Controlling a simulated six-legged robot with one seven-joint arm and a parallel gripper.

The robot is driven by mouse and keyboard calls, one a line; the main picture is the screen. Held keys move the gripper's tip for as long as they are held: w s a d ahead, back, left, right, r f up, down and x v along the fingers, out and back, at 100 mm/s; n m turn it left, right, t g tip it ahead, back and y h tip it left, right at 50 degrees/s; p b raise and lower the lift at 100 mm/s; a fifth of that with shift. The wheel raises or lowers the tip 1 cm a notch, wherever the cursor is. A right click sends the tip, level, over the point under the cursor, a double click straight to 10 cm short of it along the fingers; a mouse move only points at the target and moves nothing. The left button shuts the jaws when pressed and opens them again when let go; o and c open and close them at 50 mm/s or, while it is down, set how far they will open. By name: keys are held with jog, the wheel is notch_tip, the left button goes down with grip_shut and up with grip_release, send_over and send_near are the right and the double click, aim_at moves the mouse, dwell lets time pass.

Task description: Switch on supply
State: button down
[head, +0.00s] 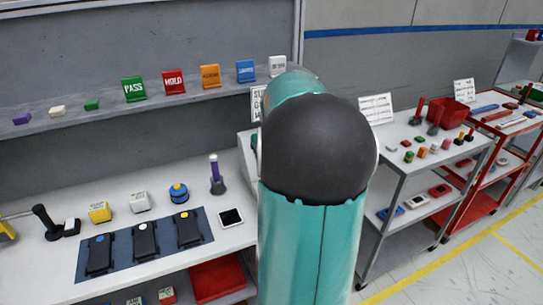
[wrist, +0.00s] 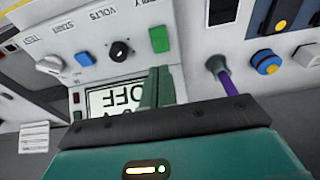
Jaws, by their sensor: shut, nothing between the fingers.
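The supply panel shows in the wrist view, upside down. Its screen (wrist: 112,100) reads OFF. A green switch (wrist: 158,38) sits near a partly cut-off label ending in "PLY". Beside it are a black knob (wrist: 120,50) near the word VOLTS, a blue button (wrist: 85,59) near START and a white knob (wrist: 50,65) near TEST. My gripper (wrist: 160,72) is shut and empty. Its fingers overlap the screen's right part in the picture, below the green switch; I cannot tell whether they touch anything. In the head view my arm hides the gripper and most of the panel.
A purple-handled tool (head: 216,175) stands on the bench beside the panel, near a blue-and-yellow button (head: 178,193) and a black-screened device (head: 231,217). Black modules lie on a dark mat (head: 200,252). A grey cart (head: 400,170) stands right of my arm.

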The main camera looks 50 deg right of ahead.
jog(key=f, duration=0.2)
jog(key=w+f, duration=0.1)
jog(key=f, duration=0.2)
jog(key=d+f, duration=0.1)
jog(key=f, duration=0.2)
jog(key=shift+w+f, duration=0.2)
jog(key=shift+f, duration=0.05)
jog(key=shift+w, duration=0.1)
